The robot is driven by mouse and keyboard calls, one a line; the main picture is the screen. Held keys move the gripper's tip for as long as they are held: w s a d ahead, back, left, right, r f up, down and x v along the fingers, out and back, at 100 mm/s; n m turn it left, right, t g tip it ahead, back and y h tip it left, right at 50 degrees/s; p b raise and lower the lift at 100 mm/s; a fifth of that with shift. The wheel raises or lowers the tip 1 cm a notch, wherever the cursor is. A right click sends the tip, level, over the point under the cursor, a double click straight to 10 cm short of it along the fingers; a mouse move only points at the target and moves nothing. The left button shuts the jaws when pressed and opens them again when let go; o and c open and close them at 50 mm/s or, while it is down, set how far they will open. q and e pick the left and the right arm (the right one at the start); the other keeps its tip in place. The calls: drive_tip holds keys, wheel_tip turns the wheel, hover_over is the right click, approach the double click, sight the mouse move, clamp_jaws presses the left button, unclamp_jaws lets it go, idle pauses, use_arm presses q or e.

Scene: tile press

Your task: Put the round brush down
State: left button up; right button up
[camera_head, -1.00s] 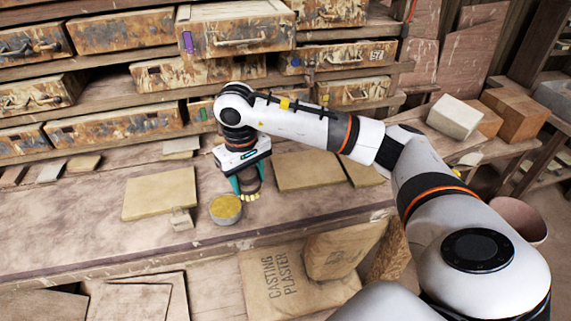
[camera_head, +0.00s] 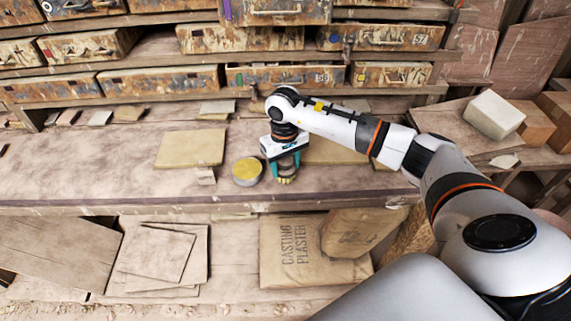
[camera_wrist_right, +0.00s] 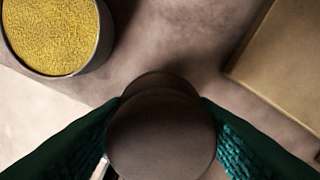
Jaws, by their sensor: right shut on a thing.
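My right gripper (camera_head: 285,167) is shut on the round brush (camera_head: 286,178), with one teal finger on each side of it. In the right wrist view the brush's dark, rounded handle (camera_wrist_right: 160,132) sits between the green fingers and hides the bristles. In the head view pale yellowish bristles show at its lower end, low over the wooden bench (camera_head: 110,180). I cannot tell whether they touch the bench. A round tin with a yellow top (camera_head: 248,171) stands just left of the brush, apart from it; it also shows in the right wrist view (camera_wrist_right: 55,35). My left gripper is not in view.
A tan tile (camera_head: 190,148) lies left behind the tin, with a small pale piece (camera_head: 206,176) near it. Another tile (camera_head: 335,151) lies behind my right arm. Worn drawers (camera_head: 160,80) line the back. The bench left of the tile is mostly clear.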

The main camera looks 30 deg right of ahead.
drive_tip(key=shift+f, duration=0.55)
drive_tip(key=shift+f, duration=0.15)
drive_tip(key=o, duration=0.9)
